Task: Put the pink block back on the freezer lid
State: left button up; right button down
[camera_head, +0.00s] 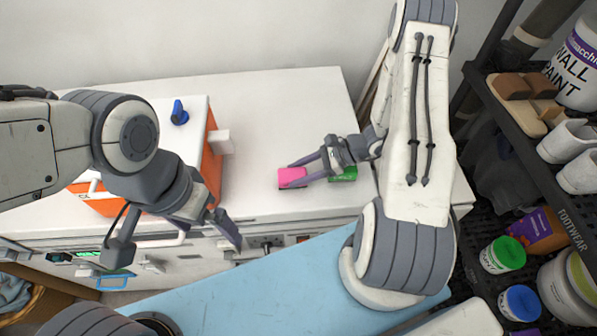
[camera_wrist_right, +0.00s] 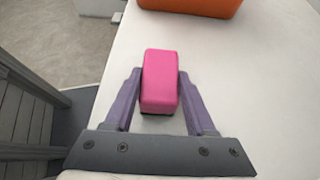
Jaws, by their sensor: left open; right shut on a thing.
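The pink block (camera_head: 291,177) is over the white freezer lid (camera_head: 275,110), near its front edge. My right gripper (camera_head: 300,176) is shut on it. In the right wrist view the pink block (camera_wrist_right: 160,80) sits between the two purple fingers of that gripper (camera_wrist_right: 160,90). A thin dark shadow shows under the block; I cannot tell whether it touches the lid. The lid also shows in the wrist view (camera_wrist_right: 255,80). My left gripper (camera_head: 178,248) is open and empty, in front of the freezer's left part.
A green block (camera_head: 345,174) lies partly under my right gripper. An orange and white box (camera_head: 213,150) stands on the left of the lid, with a blue item (camera_head: 179,113) on top. A dark shelf (camera_head: 545,150) with paint, mugs and shoes stands at the right.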

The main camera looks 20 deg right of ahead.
jog(key=shift+f, duration=0.15)
jog(key=shift+c, duration=0.7)
grip_release()
jog(key=shift+d, duration=0.1)
jog(key=b+v, duration=0.2)
jog(key=v, duration=0.7)
jog(key=shift+d, duration=0.2)
jog(key=shift+s+d+r, duration=0.15)
jog(key=shift+d+r, duration=0.2)
jog(key=shift+r, duration=0.05)
jog(key=shift+a, duration=0.1)
